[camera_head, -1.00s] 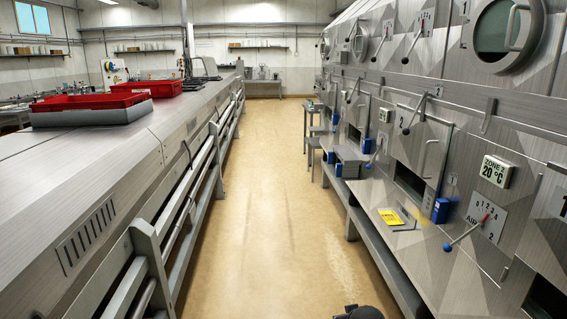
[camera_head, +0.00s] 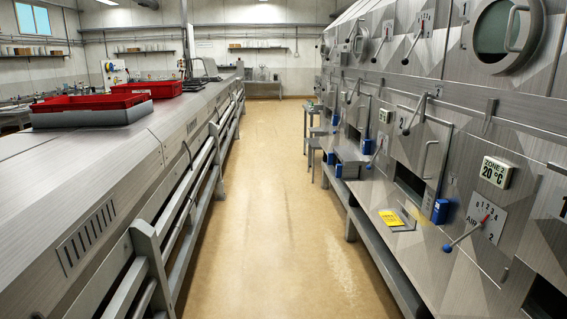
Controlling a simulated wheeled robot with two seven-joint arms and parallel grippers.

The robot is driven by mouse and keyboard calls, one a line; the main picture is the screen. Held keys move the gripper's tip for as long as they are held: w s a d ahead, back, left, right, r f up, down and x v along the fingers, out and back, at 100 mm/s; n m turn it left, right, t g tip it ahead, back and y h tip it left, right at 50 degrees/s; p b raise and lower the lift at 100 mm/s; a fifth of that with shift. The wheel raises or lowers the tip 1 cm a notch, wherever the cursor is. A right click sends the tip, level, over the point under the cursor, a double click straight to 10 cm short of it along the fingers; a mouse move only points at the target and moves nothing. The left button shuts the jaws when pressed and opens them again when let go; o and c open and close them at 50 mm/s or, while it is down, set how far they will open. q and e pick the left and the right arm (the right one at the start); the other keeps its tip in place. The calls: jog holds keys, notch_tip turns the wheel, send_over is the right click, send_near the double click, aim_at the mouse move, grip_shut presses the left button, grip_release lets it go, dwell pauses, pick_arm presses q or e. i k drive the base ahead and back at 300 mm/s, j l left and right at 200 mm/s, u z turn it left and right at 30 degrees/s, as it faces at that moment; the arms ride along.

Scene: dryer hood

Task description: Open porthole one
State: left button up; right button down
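A round porthole (camera_head: 492,32) with a thick metal rim, greenish glass and a curved bar handle is at the upper right on the steel dryer hood; it looks shut. A second, smaller porthole (camera_head: 359,43) is farther along the same wall. A small "1" plate (camera_head: 464,9) is just left of the near porthole; I cannot tell for sure which porthole it labels. Neither of my grippers is in view.
The hood wall carries levers, a Zone 2 display (camera_head: 495,172) and an air dial (camera_head: 487,219). A ledge with a yellow card (camera_head: 392,218) juts out below. A long machine with red crates (camera_head: 90,102) lines the left. The tan floor aisle (camera_head: 265,200) between is clear.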

aim_at(504, 32)
jog(key=z, duration=0.7)
